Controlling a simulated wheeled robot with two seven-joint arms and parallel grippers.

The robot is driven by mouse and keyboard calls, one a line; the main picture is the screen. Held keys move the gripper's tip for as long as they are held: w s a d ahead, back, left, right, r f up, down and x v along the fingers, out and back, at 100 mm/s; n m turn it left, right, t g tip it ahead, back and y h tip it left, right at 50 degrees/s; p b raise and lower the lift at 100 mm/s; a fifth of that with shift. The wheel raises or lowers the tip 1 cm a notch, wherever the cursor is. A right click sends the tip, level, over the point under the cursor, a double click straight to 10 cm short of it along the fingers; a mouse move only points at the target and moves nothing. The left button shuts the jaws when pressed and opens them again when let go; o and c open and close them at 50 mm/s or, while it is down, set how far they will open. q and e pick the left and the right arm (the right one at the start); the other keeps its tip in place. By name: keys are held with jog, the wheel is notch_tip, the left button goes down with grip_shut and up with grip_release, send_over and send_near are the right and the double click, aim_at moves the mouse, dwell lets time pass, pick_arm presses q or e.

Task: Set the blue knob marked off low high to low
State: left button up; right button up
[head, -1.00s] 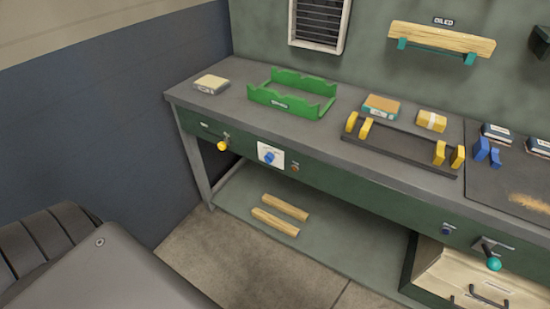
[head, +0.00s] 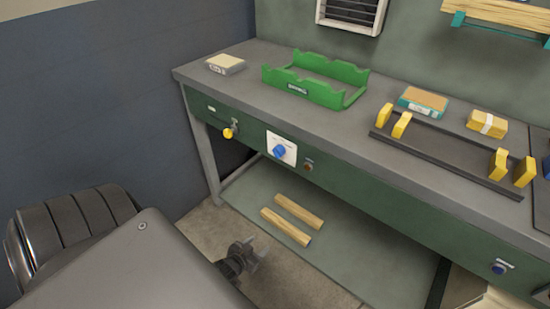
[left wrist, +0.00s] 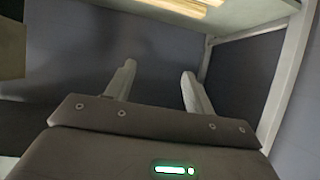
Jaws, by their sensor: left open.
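The blue knob (head: 279,151) sits on a white plate (head: 287,141) on the green front of the bench, in the head view. The plate's marks are too small to read, and I cannot tell which setting the knob points to. My left gripper (head: 252,252) is in front of the bench, below and to the left of the knob, apart from it. In the left wrist view its two fingers (left wrist: 155,85) are spread with nothing between them. The knob does not show in the left wrist view. My right gripper is out of view.
A yellow-knobbed lever (head: 228,133) is left of the plate, and a small brown button (head: 308,165) is right of it. A green cradle (head: 315,82) stands on the bench top (head: 240,88). Two wood strips (head: 293,213) lie on the lower shelf (head: 345,235). Another blue knob (head: 499,268) is farther right.

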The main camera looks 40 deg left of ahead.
pick_arm(q)
jog(key=w+a+r+t+b, duration=0.2)
jog(key=w+r+t+b, duration=0.25)
jog(key=r, duration=0.75)
jog(key=n+t+b, duration=0.1)
jog(key=t+b, duration=0.2)
jog(key=t, duration=0.3)
send_near(276, 157)
jog(key=x, duration=0.9)
jog(key=shift+w+a+f, duration=0.1)
jog(key=shift+w+a, duration=0.1)
jog(key=shift+w, duration=0.1)
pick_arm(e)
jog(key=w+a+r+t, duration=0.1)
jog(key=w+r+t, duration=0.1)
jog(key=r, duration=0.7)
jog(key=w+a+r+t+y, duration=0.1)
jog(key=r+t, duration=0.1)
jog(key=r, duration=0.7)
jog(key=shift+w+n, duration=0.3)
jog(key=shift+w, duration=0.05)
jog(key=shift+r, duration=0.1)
pick_arm(q)
jog(key=c, duration=1)
